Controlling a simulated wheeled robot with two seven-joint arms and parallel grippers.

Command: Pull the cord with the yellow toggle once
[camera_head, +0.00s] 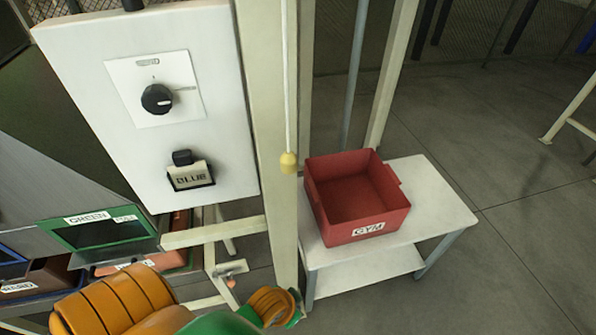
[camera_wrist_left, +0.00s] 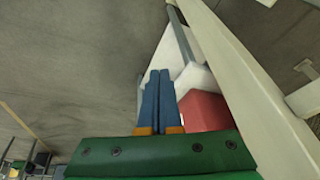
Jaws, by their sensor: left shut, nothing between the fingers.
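The yellow toggle (camera_head: 288,162) hangs at the lower end of a pale cord (camera_head: 290,75), in front of a cream post and left of the red bin. The toggle hangs freely and nothing grips it. My left arm enters low in the head view, below the toggle; its fingers cannot be made out there. In the left wrist view my left gripper (camera_wrist_left: 158,75) has its blue fingers together and empty, apart from the toggle. I cannot make out the toggle or cord in that view. My right gripper is not in view.
A cream post (camera_head: 264,120) stands behind the cord. A red bin (camera_head: 347,236) marked GYM sits on a white table (camera_head: 437,195). A white panel (camera_head: 95,100) with a black knob (camera_head: 157,99) and a BLUE sign is at left. Open floor lies right.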

